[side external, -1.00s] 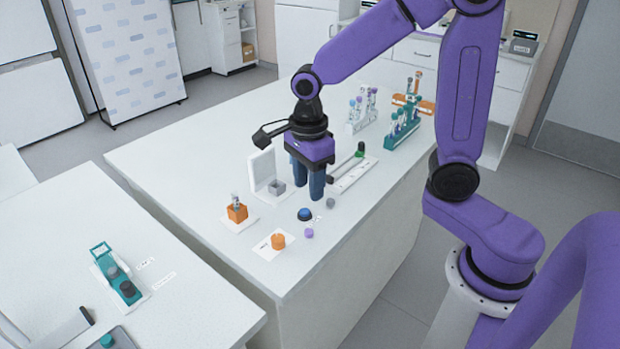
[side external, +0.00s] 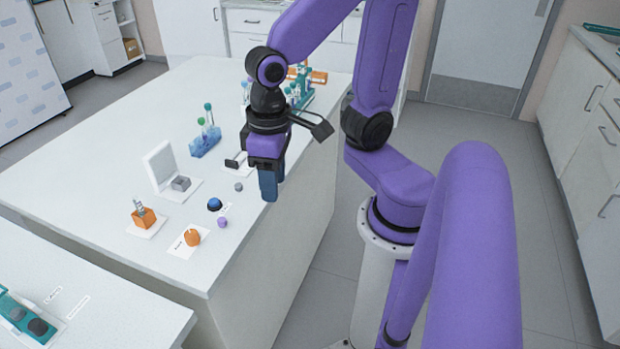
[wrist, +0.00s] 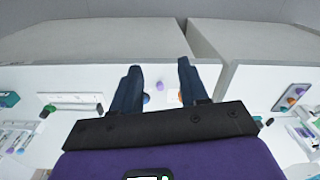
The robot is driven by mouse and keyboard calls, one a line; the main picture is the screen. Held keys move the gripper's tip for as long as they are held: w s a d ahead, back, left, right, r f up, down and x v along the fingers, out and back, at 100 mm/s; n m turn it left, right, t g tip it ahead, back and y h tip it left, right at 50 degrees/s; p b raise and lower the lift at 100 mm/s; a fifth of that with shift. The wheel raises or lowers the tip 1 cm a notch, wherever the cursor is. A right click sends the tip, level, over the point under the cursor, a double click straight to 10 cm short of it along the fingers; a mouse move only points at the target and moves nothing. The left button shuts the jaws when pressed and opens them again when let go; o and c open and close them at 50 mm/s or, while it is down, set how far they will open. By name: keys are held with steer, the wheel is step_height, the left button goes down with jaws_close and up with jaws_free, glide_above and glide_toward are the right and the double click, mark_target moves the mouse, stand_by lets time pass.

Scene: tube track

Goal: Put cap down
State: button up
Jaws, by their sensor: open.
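Several caps lie loose on the near part of the table in the side view: an orange cap (side external: 193,237) on a white card, a purple cap (side external: 222,223), a blue cap (side external: 214,204) and a small grey one (side external: 239,187). My gripper (side external: 270,196) points down to the right of the caps, by the table's right edge, above the surface. In the wrist view my gripper (wrist: 162,82) has its two dark blue fingers apart, with no cap held. The purple cap (wrist: 160,85) shows beyond and between the fingertips. I cannot tell which cap the task means.
A blue tube rack (side external: 205,142) stands farther back. A second table with a teal device (side external: 22,315) is at lower left.

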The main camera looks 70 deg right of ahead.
steer(key=s+d+n, duration=0.1)
steer(key=s+n, duration=0.5)
steer(key=n, duration=0.4)
steer(key=shift+s+d, duration=0.2)
steer(key=shift+d, duration=0.15)
stand_by(0.4)
steer(key=shift+o, duration=0.7)
